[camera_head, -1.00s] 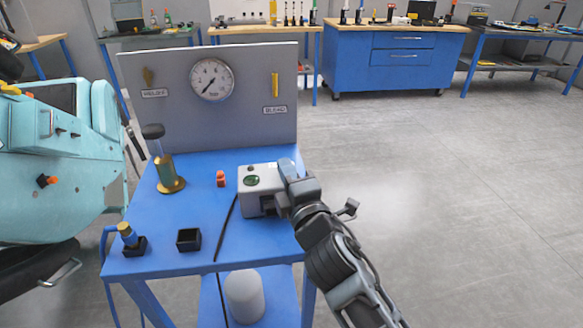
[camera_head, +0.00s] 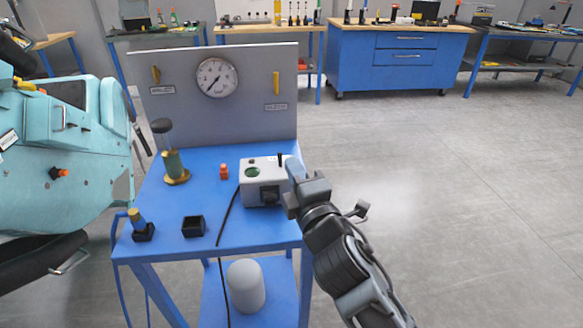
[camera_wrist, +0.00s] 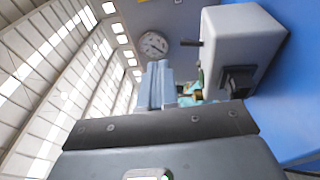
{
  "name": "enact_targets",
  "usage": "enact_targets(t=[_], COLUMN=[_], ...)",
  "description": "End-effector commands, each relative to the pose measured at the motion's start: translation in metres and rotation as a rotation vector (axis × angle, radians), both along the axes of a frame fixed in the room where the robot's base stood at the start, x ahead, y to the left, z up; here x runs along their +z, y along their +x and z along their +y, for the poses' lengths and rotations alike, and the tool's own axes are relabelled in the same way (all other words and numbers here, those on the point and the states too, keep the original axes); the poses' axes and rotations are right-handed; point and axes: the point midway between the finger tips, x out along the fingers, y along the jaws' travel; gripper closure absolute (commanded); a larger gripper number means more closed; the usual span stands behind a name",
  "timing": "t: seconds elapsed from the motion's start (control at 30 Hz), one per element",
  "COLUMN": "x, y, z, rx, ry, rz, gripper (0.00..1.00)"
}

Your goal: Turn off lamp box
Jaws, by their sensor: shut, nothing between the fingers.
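The lamp box (camera_head: 263,183) is a light grey box on the blue cart top. It has a green round lamp (camera_head: 252,172) on top and a small dark toggle lever (camera_head: 280,158) near its back right. A dark socket or plug (camera_head: 269,194) is on its front. My gripper (camera_head: 293,170) is shut and empty, just right of the box. In the wrist view, the closed fingers (camera_wrist: 157,84) are left of the box (camera_wrist: 240,45), apart from it in the picture. The dark lever (camera_wrist: 190,43) sticks out from the box toward the fingers.
A gauge panel (camera_head: 218,118) stands at the cart's back. A brass pump-like piece (camera_head: 174,168), an orange part (camera_head: 224,171) and a black open cup (camera_head: 193,226) stand left of the box. A teal machine (camera_head: 85,150) is at left. Floor at right is clear.

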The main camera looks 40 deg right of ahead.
Motion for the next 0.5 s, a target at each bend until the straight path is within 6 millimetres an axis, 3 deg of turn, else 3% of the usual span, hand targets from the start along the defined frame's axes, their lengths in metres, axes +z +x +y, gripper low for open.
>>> enact_targets(t=[0.3,0.5], x=[0.015,0.023], y=[-0.044,-0.062], z=[0.018,0.025], rx=[0.001,0.001], ry=[0.0,0.0], rz=[0.002,0.001], gripper=[1.0,1.0])
